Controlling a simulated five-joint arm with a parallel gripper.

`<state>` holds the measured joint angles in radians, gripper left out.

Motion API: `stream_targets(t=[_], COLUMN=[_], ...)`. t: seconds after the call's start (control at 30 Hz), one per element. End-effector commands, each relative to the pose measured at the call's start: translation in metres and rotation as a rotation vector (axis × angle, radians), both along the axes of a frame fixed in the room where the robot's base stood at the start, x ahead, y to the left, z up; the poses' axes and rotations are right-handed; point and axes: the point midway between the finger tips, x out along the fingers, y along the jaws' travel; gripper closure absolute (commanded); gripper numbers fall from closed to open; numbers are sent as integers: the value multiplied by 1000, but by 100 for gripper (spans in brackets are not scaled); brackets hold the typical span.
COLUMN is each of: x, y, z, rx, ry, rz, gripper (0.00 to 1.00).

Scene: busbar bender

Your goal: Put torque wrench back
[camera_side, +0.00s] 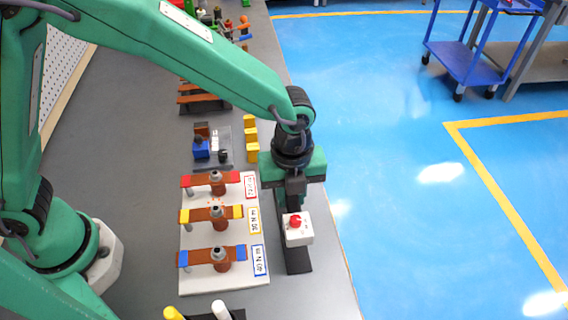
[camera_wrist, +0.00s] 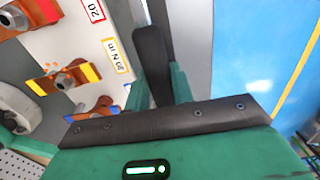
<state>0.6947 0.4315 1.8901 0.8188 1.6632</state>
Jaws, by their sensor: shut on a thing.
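My gripper (camera_side: 294,190) points down over the right edge of the bench, beyond the white test board. It is shut on a dark, bar-like thing (camera_wrist: 151,58), seen between its green fingers in the wrist view. This seems to be the torque wrench; its head and most of its length are hidden. A long black base (camera_side: 297,263) lies below my gripper in the side view. I cannot tell whether the held thing touches the base.
The white board (camera_side: 225,280) carries several copper bars with bolts and red, yellow and blue ends, beside torque labels. Yellow blocks (camera_side: 252,139) stand behind it. A yellow handle (camera_side: 173,313) and a white one (camera_side: 221,310) rise at the front. Blue floor lies right of the bench.

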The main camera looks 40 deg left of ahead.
Motion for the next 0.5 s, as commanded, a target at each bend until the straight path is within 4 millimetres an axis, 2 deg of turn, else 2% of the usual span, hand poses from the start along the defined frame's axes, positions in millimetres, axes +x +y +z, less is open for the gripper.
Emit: stream_targets(t=[0.3, 0.5], x=[0, 0], y=[0, 0], z=[-32, -36], rx=[1, -1], ry=[1, -1], rz=[0, 0], gripper=[100, 100])
